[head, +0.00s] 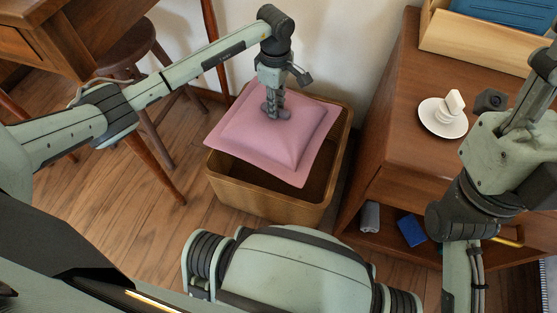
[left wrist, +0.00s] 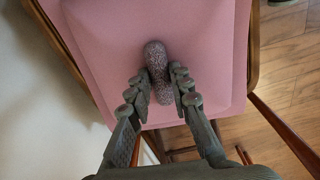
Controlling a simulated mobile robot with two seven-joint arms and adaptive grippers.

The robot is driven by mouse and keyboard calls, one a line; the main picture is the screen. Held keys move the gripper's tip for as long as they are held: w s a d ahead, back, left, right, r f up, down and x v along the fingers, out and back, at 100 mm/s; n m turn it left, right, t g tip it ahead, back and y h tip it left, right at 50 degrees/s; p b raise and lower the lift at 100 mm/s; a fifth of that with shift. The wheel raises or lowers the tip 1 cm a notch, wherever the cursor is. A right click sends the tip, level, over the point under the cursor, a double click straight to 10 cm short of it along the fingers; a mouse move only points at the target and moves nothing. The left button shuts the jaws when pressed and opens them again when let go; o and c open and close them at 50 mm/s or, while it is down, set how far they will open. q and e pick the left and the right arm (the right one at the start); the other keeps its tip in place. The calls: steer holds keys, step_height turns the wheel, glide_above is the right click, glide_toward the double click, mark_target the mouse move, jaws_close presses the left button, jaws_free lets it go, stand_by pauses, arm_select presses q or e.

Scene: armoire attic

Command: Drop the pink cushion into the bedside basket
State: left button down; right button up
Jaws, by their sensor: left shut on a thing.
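The pink cushion (head: 250,142) is over the open top of the brown bedside basket (head: 262,204), covering much of the opening and overhanging its left edge. Whether it touches the rim is unclear. My left gripper (head: 275,114) points down at the cushion's middle. In the left wrist view, its fingers (left wrist: 160,96) are shut on a mottled grey-pink oblong grip (left wrist: 157,62) on top of the pink cushion (left wrist: 105,50). The basket shows dark and open below the cushion's front edge in the head view.
A dark stool (head: 135,45) stands at the left. A white wall is behind.

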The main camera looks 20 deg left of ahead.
arm_select(q)
steer(key=c, duration=1.3)
jaws_free()
steer(key=shift+r, duration=3.8)
